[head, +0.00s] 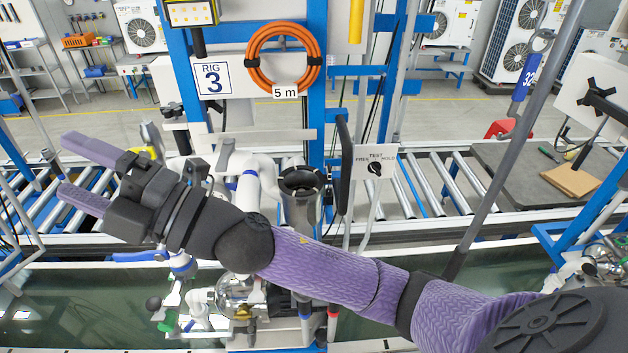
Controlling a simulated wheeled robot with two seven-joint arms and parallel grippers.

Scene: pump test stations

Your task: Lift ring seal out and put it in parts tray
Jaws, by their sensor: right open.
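My right arm reaches in from the lower right across the middle of the head view. Its right gripper (72,164) points left with its two purple fingers spread apart and nothing between them. Behind the arm stands the rig, with white piping and a grey funnel-like fitting (300,182) with a dark open top. Below the arm is a shiny rounded metal body (238,295) among pipes and valves. I cannot make out a ring seal or a parts tray. My arm hides part of the rig. My left gripper is not in view.
A blue frame post (313,90) carries the "RIG 3" sign (213,78) and a coiled orange hose (283,58). A TEST selector panel (375,168) stands right of the fitting. A roller conveyor (450,185) runs behind. A slanted grey pole (510,150) stands at right.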

